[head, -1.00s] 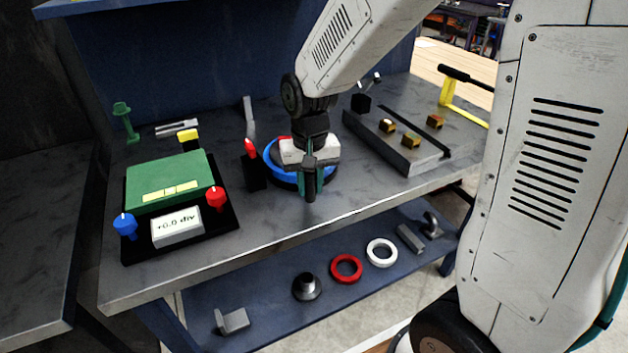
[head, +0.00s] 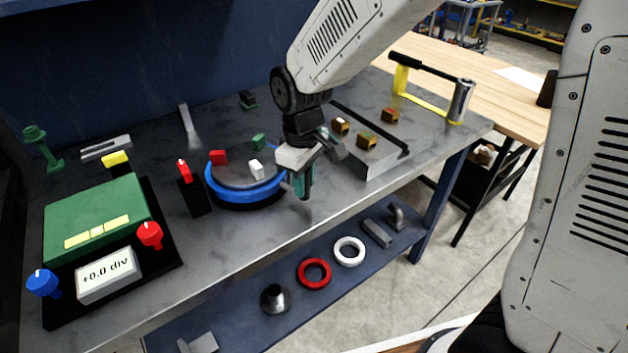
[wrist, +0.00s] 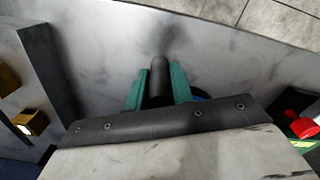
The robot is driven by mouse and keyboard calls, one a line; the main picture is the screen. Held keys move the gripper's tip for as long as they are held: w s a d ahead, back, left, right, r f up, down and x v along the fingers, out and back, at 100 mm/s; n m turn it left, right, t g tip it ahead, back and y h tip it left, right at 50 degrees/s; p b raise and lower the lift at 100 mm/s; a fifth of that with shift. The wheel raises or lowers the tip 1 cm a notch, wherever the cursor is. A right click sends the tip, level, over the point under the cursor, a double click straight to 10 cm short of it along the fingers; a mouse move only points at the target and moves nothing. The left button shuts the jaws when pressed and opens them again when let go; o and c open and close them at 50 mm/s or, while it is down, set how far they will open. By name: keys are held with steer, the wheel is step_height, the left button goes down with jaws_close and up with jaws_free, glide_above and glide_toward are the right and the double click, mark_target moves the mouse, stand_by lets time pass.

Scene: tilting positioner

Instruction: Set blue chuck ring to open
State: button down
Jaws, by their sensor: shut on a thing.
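The blue chuck ring (head: 212,196) circles a dark round chuck face on the bench, with red (head: 217,157), green (head: 258,142) and white (head: 256,169) blocks on it. My gripper (head: 302,182) is at the ring's right front edge, pointing down. Its green fingers (wrist: 160,88) are shut on a dark cylindrical handle (wrist: 159,78), clear in the wrist view. Where the handle joins the ring is hidden. A small part of the blue ring shows beside the right finger in the wrist view (wrist: 201,93).
A red-tipped black post (head: 190,187) stands close left of the ring. A grey slotted plate (head: 375,155) with brass blocks lies to the right. The bench front edge is close.

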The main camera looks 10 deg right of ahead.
steer(key=shift+w+d, duration=0.4)
steer(key=shift+w, duration=0.1)
steer(key=c, duration=1.2)
jaws_free()
step_height(320, 180, up, 8)
